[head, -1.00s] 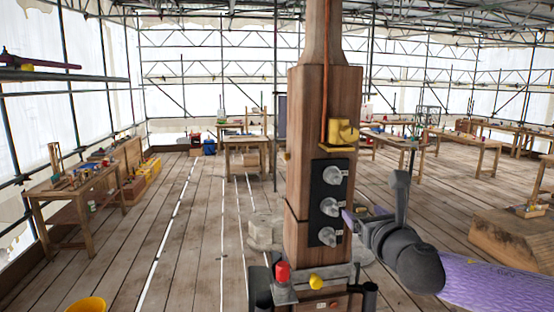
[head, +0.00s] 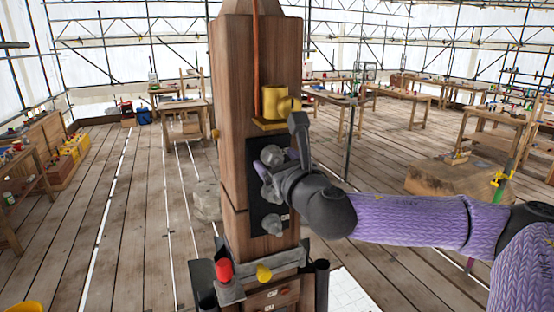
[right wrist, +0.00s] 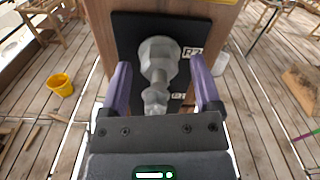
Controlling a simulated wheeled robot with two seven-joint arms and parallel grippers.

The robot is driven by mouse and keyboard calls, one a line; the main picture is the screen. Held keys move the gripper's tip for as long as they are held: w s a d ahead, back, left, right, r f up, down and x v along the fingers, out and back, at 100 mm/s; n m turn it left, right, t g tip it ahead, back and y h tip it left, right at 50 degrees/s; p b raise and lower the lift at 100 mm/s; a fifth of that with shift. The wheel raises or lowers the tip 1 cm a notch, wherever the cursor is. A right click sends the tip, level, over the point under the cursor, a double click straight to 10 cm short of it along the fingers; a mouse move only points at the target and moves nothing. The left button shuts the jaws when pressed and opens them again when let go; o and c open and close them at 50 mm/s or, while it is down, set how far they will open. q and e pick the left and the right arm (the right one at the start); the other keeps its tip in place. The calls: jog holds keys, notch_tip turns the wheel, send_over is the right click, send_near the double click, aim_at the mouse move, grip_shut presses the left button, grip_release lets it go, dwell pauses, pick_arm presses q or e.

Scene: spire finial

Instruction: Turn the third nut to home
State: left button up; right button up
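A black panel (head: 259,222) on the wooden post carries three grey metal nuts in a column. The top nut (head: 271,155) and the bottom nut (head: 272,225) show in the head view; the middle one is mostly hidden by my right gripper (head: 273,176). In the right wrist view the purple fingers of my right gripper (right wrist: 160,72) stand apart on either side of a grey nut (right wrist: 157,56), with gaps on both sides. More grey metal (right wrist: 155,100) shows nearer the palm. I cannot tell which nut lies between the fingers. My left gripper is out of view.
A yellow fitting (head: 275,103) sits on the post above the panel. A red cap (head: 224,271) and a yellow knob (head: 264,273) are at its base. A yellow bucket (right wrist: 60,85) stands on the planks. Workbenches stand farther back, with open floor between.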

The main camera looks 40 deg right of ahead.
grip_shut()
